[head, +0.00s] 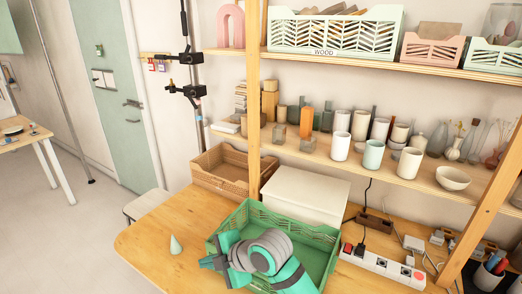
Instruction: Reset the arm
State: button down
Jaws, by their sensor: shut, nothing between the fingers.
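My gripper (213,262) is at the lower left of the green crate in the head view, over the crate's left end and the table edge beside it. Its jaws look shut with nothing between them, though the fingertips are small in the picture. My arm reaches in from the bottom of the view and covers part of the crate. The green crate (312,232) stands on the wooden table (160,228), and the part of its floor that shows is bare.
A brown wicker basket (215,172) and a white box (305,190) stand behind the crate. A power strip (380,267) with plugs lies to its right. Shelves (400,178) with cups and vases hang above, with a wooden post (254,90). The table's left part is mostly clear.

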jog(key=a+r+m+t+y, duration=0.35)
jog(key=a+m+t, duration=0.35)
jog(key=m, duration=0.4)
jog(key=s+d+f+m+t+h, duration=0.2)
jog(key=s+d+f+m+h, duration=0.4)
jog(key=s+f, duration=0.3)
jog(key=s+d+f+m+t+h, duration=0.2)
jog(key=s+d+f+m+h, duration=0.25)
jog(key=s+f+m, duration=0.35)
jog(key=s+d, duration=0.5)
jog(key=s, duration=0.6)
jog(key=s+d+f+h, duration=0.1)
jog(key=s+d, duration=0.5)
jog(key=s, duration=0.5)
jog(key=shift+f+g, duration=0.15)
jog(key=shift+g, duration=0.15)
jog(key=shift+d, duration=0.1)
